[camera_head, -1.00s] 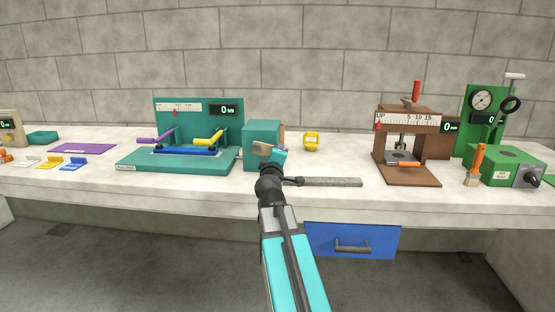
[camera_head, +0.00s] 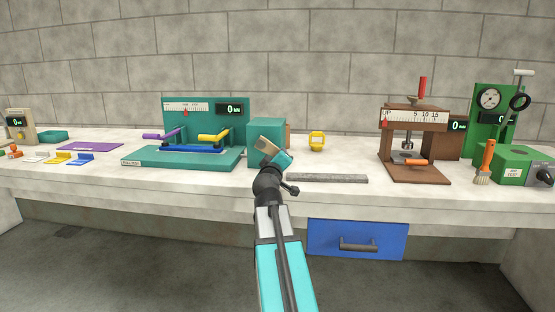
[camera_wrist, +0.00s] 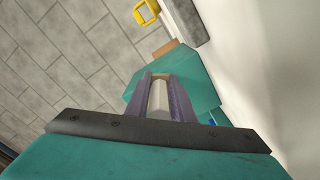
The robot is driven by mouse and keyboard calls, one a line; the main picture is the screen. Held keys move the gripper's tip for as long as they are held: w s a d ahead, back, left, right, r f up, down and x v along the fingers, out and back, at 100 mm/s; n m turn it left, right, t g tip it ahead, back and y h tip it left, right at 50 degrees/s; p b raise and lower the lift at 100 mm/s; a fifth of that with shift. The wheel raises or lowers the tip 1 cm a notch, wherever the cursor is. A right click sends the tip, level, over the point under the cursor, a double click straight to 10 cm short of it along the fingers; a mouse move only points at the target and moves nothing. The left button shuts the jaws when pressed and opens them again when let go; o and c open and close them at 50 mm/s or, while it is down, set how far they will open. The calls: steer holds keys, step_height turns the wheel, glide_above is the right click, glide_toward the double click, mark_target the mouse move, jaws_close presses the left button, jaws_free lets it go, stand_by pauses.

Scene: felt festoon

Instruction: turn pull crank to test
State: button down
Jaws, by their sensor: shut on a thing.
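The teal pull tester (camera_head: 205,125) stands at the left middle of the bench in the head view, its display reading 0 and a red pointer on its scale. A teal box (camera_head: 266,127) stands at its right end and also shows in the wrist view (camera_wrist: 198,75). My gripper (camera_head: 268,147) is in front of this box. In the wrist view, its purple fingers (camera_wrist: 161,82) are shut on a pale handle (camera_wrist: 158,98), which looks like the crank's grip. The rest of the crank is hidden by my gripper.
A grey bar (camera_head: 327,178) lies on the bench right of my wrist. A yellow object (camera_head: 317,141) stands behind it. A brown press (camera_head: 415,116) and a green machine (camera_head: 494,120) stand at the right. A blue drawer (camera_head: 330,238) is below the bench.

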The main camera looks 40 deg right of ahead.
steer(key=shift+w+a+r, duration=0.15)
steer(key=shift+w+r, duration=0.05)
steer(key=shift+r, duration=0.05)
steer(key=c, duration=1.6)
jaws_free()
steer(key=shift+s+f, duration=0.1)
steer(key=shift+s, duration=0.1)
steer(key=shift+p+v, duration=0.4)
steer(key=shift+v, duration=2.4)
steer(key=b+v, duration=0.1)
steer(key=v, duration=0.2)
steer(key=shift+f, duration=0.15)
steer(key=shift+b, duration=0.8)
